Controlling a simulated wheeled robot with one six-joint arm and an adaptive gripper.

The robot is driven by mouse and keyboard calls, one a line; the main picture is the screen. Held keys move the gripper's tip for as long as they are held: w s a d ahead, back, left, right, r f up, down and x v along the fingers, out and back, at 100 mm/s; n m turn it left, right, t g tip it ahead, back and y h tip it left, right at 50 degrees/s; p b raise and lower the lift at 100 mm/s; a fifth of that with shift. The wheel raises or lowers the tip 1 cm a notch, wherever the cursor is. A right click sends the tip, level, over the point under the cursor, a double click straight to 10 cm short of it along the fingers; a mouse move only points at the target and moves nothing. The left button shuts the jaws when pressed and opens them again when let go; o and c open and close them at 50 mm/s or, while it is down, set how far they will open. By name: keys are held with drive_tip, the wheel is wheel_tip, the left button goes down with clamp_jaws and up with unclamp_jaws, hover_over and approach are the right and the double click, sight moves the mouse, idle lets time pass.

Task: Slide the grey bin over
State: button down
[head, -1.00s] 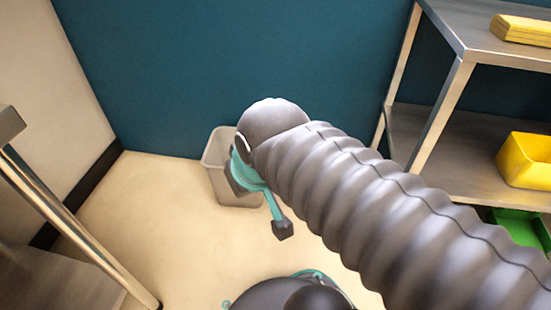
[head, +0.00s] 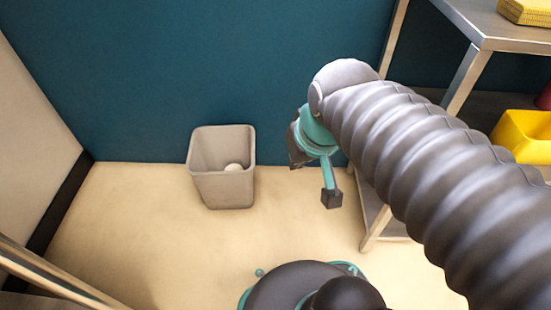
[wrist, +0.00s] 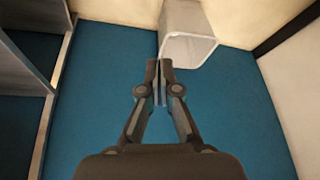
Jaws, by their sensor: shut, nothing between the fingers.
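The grey bin (head: 223,188) stands upright on the floor close to the blue wall in the head view, with its open top facing up. A small white round item (head: 233,167) lies inside it. In the wrist view the bin (wrist: 186,55) shows at the top, just beyond the fingertips and partly behind them. My gripper (wrist: 159,68) is shut and empty, its two fingers together. In the head view my arm's end is to the right of the bin, with a gap between them. I cannot tell from the wrist view whether the fingertips touch the bin.
A metal shelf unit (head: 470,75) stands at the right, with a yellow bin (head: 524,134) and a yellow stack (head: 526,11) on it. A metal-framed table (head: 50,278) is at the lower left. The floor (head: 130,220) left of the grey bin is clear.

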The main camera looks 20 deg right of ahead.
drive_tip(key=w+f+g+y+p, duration=0.1)
drive_tip(key=w+f+g+y, duration=0.15)
drive_tip(key=w+f, duration=0.45)
drive_tip(key=w+a+f+m+g+y+p, duration=0.1)
drive_tip(key=w+f+y, duration=0.25)
drive_tip(key=w, duration=0.85)
drive_tip(key=w+f+g+y, duration=0.1)
drive_tip(key=w+f+y, duration=0.35)
drive_tip(key=w, duration=0.45)
drive_tip(key=w+d+f+m+t+y+p, duration=0.1)
drive_tip(key=w+d+f+m+t, duration=0.15)
drive_tip(key=f, duration=0.85)
drive_tip(key=w+d+f+m+t+y, duration=0.15)
drive_tip(key=d+f+t, duration=0.25)
drive_tip(key=f, duration=0.6)
drive_tip(key=w+d+f+m+t+y+p, duration=0.1)
drive_tip(key=w+d+f+m+t, duration=0.2)
drive_tip(key=f, duration=0.8)
drive_tip(key=w+a+n, duration=0.1)
drive_tip(key=w+a, duration=0.4)
drive_tip(key=a, duration=0.2)
drive_tip(key=shift+w+t, duration=0.3)
drive_tip(key=shift+w, duration=0.1)
drive_tip(key=shift+f, duration=0.15)
